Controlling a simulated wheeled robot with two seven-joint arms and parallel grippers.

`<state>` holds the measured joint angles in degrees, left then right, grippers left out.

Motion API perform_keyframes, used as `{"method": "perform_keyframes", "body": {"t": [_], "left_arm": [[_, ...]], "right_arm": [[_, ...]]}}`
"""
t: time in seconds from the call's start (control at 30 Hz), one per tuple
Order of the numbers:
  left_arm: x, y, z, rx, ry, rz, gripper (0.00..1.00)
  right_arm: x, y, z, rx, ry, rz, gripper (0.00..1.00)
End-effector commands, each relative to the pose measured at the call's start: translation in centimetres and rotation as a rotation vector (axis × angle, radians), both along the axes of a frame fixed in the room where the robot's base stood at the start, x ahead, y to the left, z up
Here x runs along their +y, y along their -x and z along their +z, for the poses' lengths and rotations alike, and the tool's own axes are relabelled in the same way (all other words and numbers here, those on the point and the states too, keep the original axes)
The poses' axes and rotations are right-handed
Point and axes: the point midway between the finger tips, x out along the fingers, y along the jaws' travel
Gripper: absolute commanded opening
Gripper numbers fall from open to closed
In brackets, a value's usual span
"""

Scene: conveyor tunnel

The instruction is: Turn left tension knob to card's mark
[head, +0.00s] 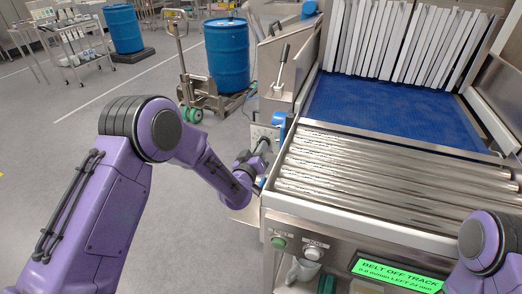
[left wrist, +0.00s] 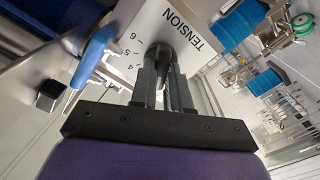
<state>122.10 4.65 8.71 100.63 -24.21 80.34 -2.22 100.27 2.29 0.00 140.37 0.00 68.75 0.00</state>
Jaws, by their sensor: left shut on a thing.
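My left gripper (head: 262,149) is at the left side of the conveyor, beside the roller bed. In the left wrist view its two fingers (left wrist: 167,75) are shut on the dark tension knob (left wrist: 160,53). The knob sits on a pale plate (left wrist: 185,20) lettered TENSION, with scale numbers including 4, 5 and 6 beside it. The fingers hide part of the knob, and I cannot tell which number it points to. I cannot make out a card with a mark. My right arm shows at the lower right of the head view; its gripper is out of view.
A blue handle (left wrist: 95,53) stands close beside the plate. The steel rollers (head: 390,170) and blue belt (head: 385,103) lie to the right. A green display (head: 400,275) reads BELT OFF TRACK. A blue drum (head: 227,53) on a pallet truck stands behind; open floor lies left.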

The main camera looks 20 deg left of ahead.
Motion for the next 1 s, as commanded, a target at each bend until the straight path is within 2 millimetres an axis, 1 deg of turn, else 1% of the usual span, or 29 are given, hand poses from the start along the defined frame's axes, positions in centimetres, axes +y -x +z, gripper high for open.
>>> {"method": "perform_keyframes", "body": {"t": [0.3, 0.33, 0.37, 0.4, 0.63, 0.73, 0.77, 0.87, 1.0], "left_arm": [[0.0, 0.0, 0.0, 0.001, 0.001, 0.002, 0.0], [0.1, 0.0, 0.0, 0.001, 0.001, 0.002, 0.26], [0.0, 0.0, 0.0, 0.001, 0.0, 0.002, 0.35], [0.0, 0.0, 0.0, 0.0, 0.0, 0.001, 0.41], [0.0, 0.0, 0.0, 0.001, 0.0, -0.001, 0.41], [-0.1, 0.5, 0.0, 0.001, -0.001, -0.002, 0.41], [0.0, 0.9, 0.1, 0.001, -0.001, -0.002, 0.41], [0.1, 2.9, 0.2, 0.003, 0.0, -0.001, 0.41], [0.2, 6.4, 0.0, 0.004, -0.002, -0.001, 0.41]], "right_arm": [[0.0, 0.0, 0.0, 0.0, 0.0, 0.0, 0.43], [0.0, 0.0, 0.0, 0.0, 0.0, 0.0, 0.43], [0.0, 0.0, 0.0, 0.0, 0.0, 0.0, 0.43], [0.0, 0.0, 0.0, 0.0, 0.0, 0.0, 0.43], [0.0, 0.0, 0.0, 0.0, 0.0, 0.0, 0.43], [0.0, 0.0, 0.2, 0.0, 0.0, 0.0, 0.43], [0.0, 0.0, 0.3, 0.0, 0.0, 0.0, 0.43], [0.0, 0.0, 0.8, 0.0, 0.0, 0.0, 0.43], [0.0, 0.0, 0.9, 0.0, 0.0, 0.0, 0.43]]}}
